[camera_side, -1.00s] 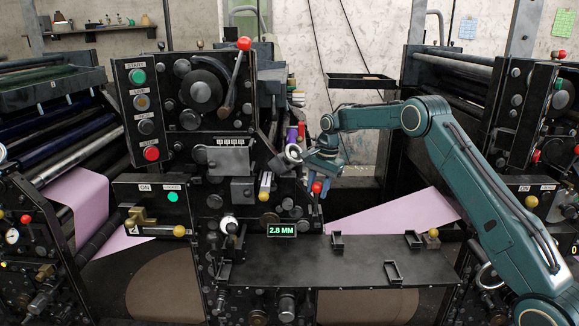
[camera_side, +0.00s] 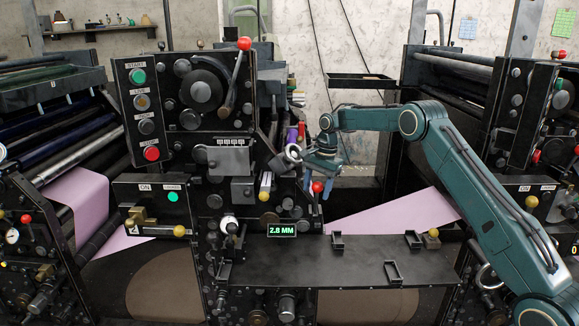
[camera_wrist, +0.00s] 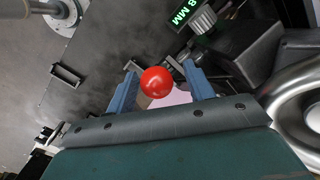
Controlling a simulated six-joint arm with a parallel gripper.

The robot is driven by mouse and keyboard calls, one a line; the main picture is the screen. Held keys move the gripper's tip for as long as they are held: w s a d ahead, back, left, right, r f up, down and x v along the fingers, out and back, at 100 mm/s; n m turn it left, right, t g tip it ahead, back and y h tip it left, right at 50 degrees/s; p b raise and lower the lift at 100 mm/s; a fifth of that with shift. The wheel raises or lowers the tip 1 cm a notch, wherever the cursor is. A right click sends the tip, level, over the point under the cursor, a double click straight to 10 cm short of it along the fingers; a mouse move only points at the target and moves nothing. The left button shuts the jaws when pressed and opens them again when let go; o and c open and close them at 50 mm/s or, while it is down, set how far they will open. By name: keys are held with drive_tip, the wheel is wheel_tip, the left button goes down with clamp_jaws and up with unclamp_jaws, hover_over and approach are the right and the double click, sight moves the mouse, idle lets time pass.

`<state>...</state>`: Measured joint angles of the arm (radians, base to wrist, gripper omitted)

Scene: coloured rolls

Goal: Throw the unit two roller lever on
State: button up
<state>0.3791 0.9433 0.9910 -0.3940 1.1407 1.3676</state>
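A lever with a red ball knob (camera_side: 317,187) stands on the middle press unit, just right of the gauges. I see no label on it, so I cannot tell for certain that it is the unit two roller lever. My gripper (camera_side: 318,183) is at this knob, its blue fingers pointing down. In the wrist view the red knob (camera_wrist: 157,82) sits between the two fingers (camera_wrist: 160,74), with a gap showing on each side. My gripper is open and not shut on the knob. The lever's shaft is hidden below the knob.
Another red-knobbed lever (camera_side: 244,44) stands at the top of the panel. A dark flat shelf (camera_side: 345,262) with small brackets lies below my gripper. A readout (camera_side: 282,230) shows 2.8 MM. A curved metal pipe (camera_wrist: 292,100) is close on the right in the wrist view.

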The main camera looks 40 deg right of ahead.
drive_tip(key=shift+r, duration=0.1)
drive_tip(key=shift+s+d+r, duration=0.1)
drive_tip(key=shift+d+r, duration=0.05)
drive_tip(key=shift+r, duration=1.05)
drive_tip(key=shift+s+d+r, duration=0.15)
drive_tip(key=shift+d+r, duration=0.05)
drive_tip(key=shift+r, duration=1)
drive_tip(key=shift+s+d+r, duration=0.1)
drive_tip(key=shift+d+r, duration=0.05)
drive_tip(key=shift+r, duration=1.05)
drive_tip(key=shift+r, duration=0.1)
drive_tip(key=shift+s+a+r, duration=0.1)
drive_tip(key=shift+a+r, duration=0.05)
drive_tip(key=s+a+r+n+t, duration=0.2)
drive_tip(key=s+a+r+n, duration=0.6)
drive_tip(key=s+a+r, duration=0.8)
drive_tip(key=s+f+n+t, duration=0.1)
drive_tip(key=s+f+n, duration=0.1)
drive_tip(key=s, duration=0.6)
drive_tip(key=s+a+f+n+h, duration=0.1)
drive_tip(key=s+f+n, duration=0.1)
drive_tip(key=s, duration=0.6)
drive_tip(key=s+a+f+n+t, duration=0.1)
drive_tip(key=s+f+n, duration=0.1)
drive_tip(key=s, duration=0.7)
drive_tip(key=shift+a+f+n+t, duration=0.25)
drive_tip(key=shift+f+n+t, duration=0.05)
drive_tip(key=shift+n, duration=0.6)
